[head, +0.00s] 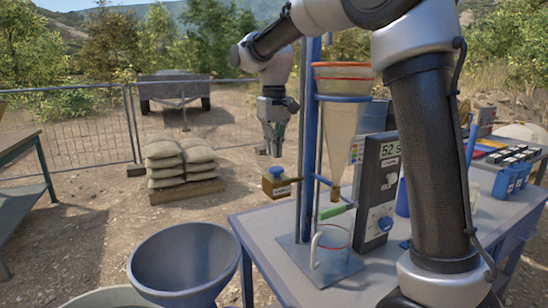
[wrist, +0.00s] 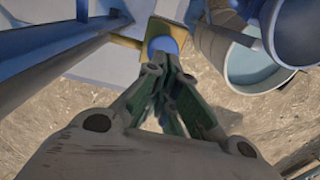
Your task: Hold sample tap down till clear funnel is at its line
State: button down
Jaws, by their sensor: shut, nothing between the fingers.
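A brass-coloured box with a round blue button on top (head: 277,172), likely the sample tap, sits at the bench's back left edge; its label is too small to read. The button also shows in the wrist view (wrist: 162,45). My gripper (head: 274,151) is shut and empty, pointing down just above the button; contact cannot be told from the wrist view, where the fingertips (wrist: 158,62) overlap the button's near edge. The clear funnel (head: 338,125) hangs on a blue stand, with a red line near its top. Its fill level is hard to tell.
Below the funnel are a green handle (head: 338,211) and a clear jug (head: 331,250) with a red line. A grey box (head: 377,190) with a display reading 52 stands beside them. A large blue funnel (head: 185,255) stands in front left. My arm covers the right side.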

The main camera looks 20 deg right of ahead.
aim_at(274, 167)
jog(key=shift+f, duration=1.35)
jog(key=shift+f, duration=0.1)
jog(key=shift+s+f, duration=0.1)
jog(key=shift+f, duration=0.85)
jog(key=shift+s+f, duration=0.1)
jog(key=shift+f, duration=0.2)
dwell(3.9)
notch_tip(274, 167, up, 13)
dwell(0.5)
jog(key=shift+r, duration=0.1)
